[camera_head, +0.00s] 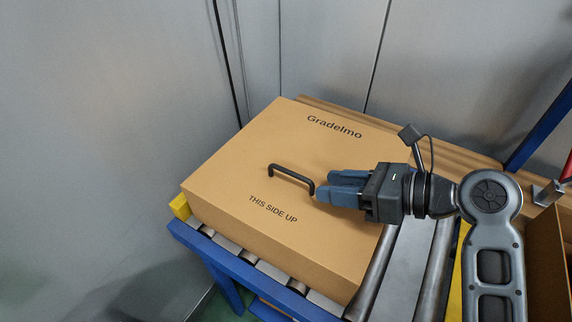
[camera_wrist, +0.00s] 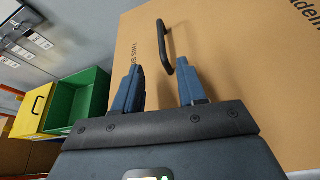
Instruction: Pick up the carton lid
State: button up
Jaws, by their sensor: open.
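The carton lid (camera_head: 240,165) is a large brown cardboard top with "Gradelmo" and "THIS SIDE UP" printed on it. It lies on the roller stand, and it also fills much of the wrist view (camera_wrist: 240,90). A black bar handle (camera_head: 291,176) stands up from its middle. My gripper (camera_head: 322,189) is open, with its blue fingers at the right end of the handle. In the wrist view my gripper (camera_wrist: 158,82) has the handle (camera_wrist: 165,45) ahead of and between its fingertips. I cannot tell whether a finger touches the handle.
The blue-framed roller stand (camera_head: 252,272) carries the carton, with bare rollers to its right. Grey wall panels (camera_head: 110,120) rise behind and left. An open brown box (camera_head: 548,262) stands at the right edge. Green (camera_wrist: 88,92) and yellow bins (camera_wrist: 35,108) show in the wrist view.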

aim_at(295, 175)
jog(key=x, duration=0.2)
jog(key=shift+w+a+r, duration=0.15)
jog(key=shift+w+a, duration=0.05)
jog(key=shift+a, duration=0.1)
jog(key=shift+w+r+p+x, duration=0.15)
jog(key=shift+w+p+x, duration=0.05)
jog(key=shift+x, duration=1.35)
jog(key=shift+w+r+p+x, duration=0.1)
jog(key=shift+w+p+x, duration=0.05)
jog(key=shift+x, duration=1.35)
jog(key=shift+c, duration=0.4)
jog(key=shift+d, duration=0.1)
grip_shut()
